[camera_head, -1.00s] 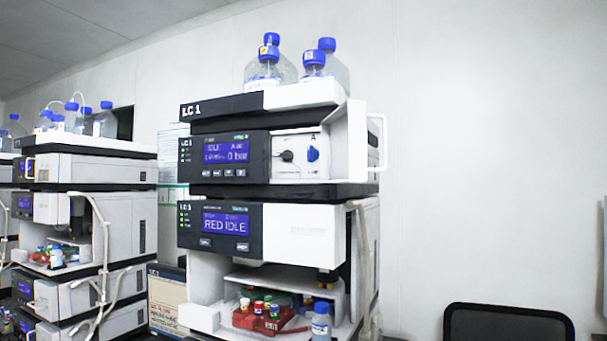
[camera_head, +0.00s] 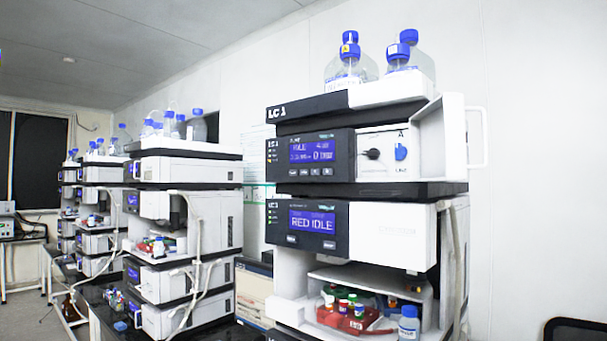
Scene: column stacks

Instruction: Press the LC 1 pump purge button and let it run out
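The LC 1 stack stands right of centre in the head view. Its pump module (camera_head: 290,147) is near the top, with a lit blue display (camera_head: 312,151) that reads IDLE and a pressure figure near 0. A row of small buttons (camera_head: 310,172) sits under the display; their labels are too small to read. To the right of the panel are a black knob (camera_head: 373,154) and a blue valve knob (camera_head: 401,153). The pump's white door (camera_head: 452,145) stands open to the right. Neither of my grippers is in view.
Below the pump, the autosampler (camera_head: 390,234) reads RED IDLE; its open bay holds a red vial tray (camera_head: 345,322) and a blue-capped bottle (camera_head: 408,326). Solvent bottles (camera_head: 349,66) stand on top. More stacks (camera_head: 187,200) line the bench at left. A chair back (camera_head: 575,330) is at lower right.

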